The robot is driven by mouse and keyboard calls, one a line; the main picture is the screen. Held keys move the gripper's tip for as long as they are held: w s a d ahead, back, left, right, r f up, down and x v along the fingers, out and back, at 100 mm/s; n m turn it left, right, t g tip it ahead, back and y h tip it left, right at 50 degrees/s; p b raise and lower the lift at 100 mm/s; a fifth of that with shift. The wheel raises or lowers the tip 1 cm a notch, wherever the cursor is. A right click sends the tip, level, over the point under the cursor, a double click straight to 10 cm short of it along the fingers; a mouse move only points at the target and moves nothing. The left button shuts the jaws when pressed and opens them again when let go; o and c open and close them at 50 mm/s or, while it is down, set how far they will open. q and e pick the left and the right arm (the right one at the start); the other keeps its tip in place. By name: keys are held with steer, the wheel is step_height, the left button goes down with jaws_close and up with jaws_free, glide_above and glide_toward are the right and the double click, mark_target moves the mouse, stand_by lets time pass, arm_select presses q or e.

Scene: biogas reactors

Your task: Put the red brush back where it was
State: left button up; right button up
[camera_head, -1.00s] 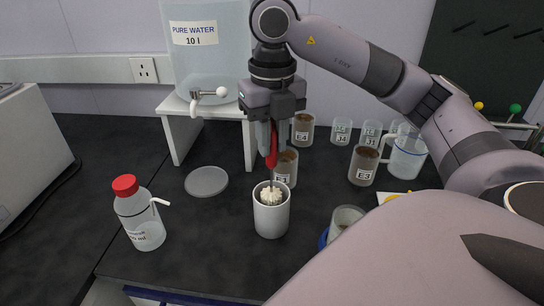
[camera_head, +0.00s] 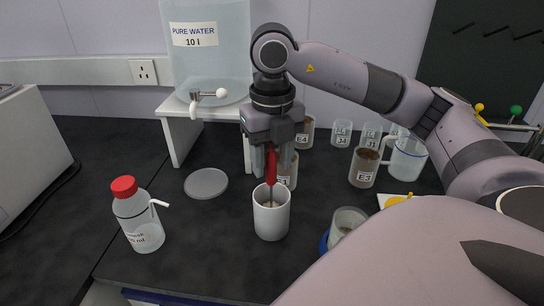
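The red brush (camera_head: 271,167) stands nearly upright in the white cup (camera_head: 271,217), its thin stem going down inside. Its bristles are hidden by the cup wall. My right gripper (camera_head: 272,164) is directly above the cup, pointing down, with one finger on each side of the red handle. The fingers look spread, with a gap beside the handle, so it appears open around the brush. My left gripper is not in view.
A wash bottle with a red cap (camera_head: 140,215) and a grey disc (camera_head: 206,182) are left of the cup. The water tank (camera_head: 207,60) stands on a white stand behind. Labelled beakers (camera_head: 364,166) and a jug (camera_head: 408,158) are right. A beaker on a blue base (camera_head: 346,220) is close right.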

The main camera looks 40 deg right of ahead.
steer(key=shift+r, duration=0.25)
step_height(320, 180, up, 10)
steer(key=p, duration=0.3)
steer(key=shift+f, duration=0.1)
steer(key=shift+r+p, duration=0.35)
steer(key=shift+r, duration=0.7)
